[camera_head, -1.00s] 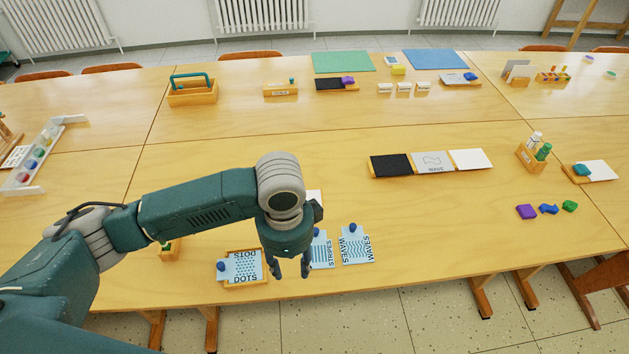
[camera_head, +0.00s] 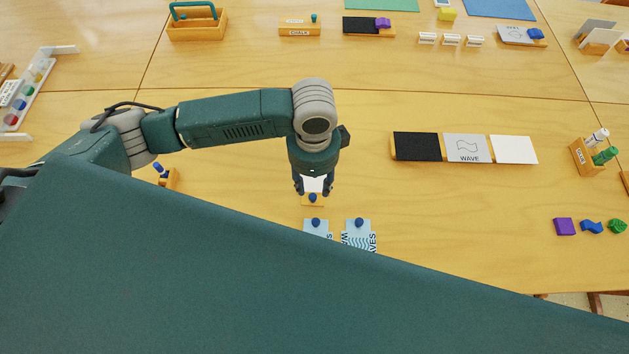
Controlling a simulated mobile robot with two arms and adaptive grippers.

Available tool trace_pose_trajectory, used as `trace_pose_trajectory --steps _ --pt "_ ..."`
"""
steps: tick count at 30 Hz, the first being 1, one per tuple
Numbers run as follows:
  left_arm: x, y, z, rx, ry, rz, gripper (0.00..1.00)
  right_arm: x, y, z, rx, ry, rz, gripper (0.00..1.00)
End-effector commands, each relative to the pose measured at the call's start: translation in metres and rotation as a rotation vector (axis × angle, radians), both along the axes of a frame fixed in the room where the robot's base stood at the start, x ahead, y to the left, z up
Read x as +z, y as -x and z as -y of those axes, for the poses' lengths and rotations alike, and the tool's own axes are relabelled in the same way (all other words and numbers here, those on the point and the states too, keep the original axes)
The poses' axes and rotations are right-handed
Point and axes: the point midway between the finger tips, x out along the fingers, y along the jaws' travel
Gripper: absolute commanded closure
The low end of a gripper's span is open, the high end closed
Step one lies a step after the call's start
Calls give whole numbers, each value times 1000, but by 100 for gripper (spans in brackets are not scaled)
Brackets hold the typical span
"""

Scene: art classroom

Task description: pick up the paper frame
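My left gripper (camera_head: 313,188) points down over the near middle of the table. Its two fingers are apart, one on each side of a small white sheet (camera_head: 314,184) on a wooden holder (camera_head: 312,203) with a blue knob. This may be the paper frame; no label on it is readable. I cannot tell whether the fingers touch it, and the gripper hides its upper part. Nearer, two light blue pattern cards with blue knobs, the left card (camera_head: 314,227) and the waves card (camera_head: 358,236), are partly covered. My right gripper is out of view.
A large teal part of my body covers the lower picture. A wooden tray (camera_head: 393,160) with black, wave and white panels lies right. A wooden pen box (camera_head: 587,170) and purple, blue and green shapes (camera_head: 591,227) are farther right. The table between is clear.

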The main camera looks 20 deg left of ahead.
Motion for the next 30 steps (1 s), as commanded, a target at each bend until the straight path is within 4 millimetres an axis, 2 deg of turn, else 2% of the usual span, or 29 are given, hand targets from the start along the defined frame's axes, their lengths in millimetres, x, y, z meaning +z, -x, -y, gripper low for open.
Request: trace_pose_trajectory --steps 5,12,16,23,28,29,30 --pt "-13 2 0 0 -1 -2 62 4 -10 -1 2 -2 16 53" --pt "-48 7 -2 0 -2 -3 62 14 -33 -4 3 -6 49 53" --pt "-58 6 -2 0 -2 1 62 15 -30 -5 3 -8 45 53" --pt "-59 6 -2 -1 -1 1 62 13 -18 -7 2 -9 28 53" --pt "-59 6 -2 -1 -1 1 96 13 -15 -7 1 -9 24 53" --pt "-59 6 -2 -1 -1 1 100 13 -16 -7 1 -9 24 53" --pt "-59 6 -2 -1 -1 1 100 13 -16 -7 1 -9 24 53"
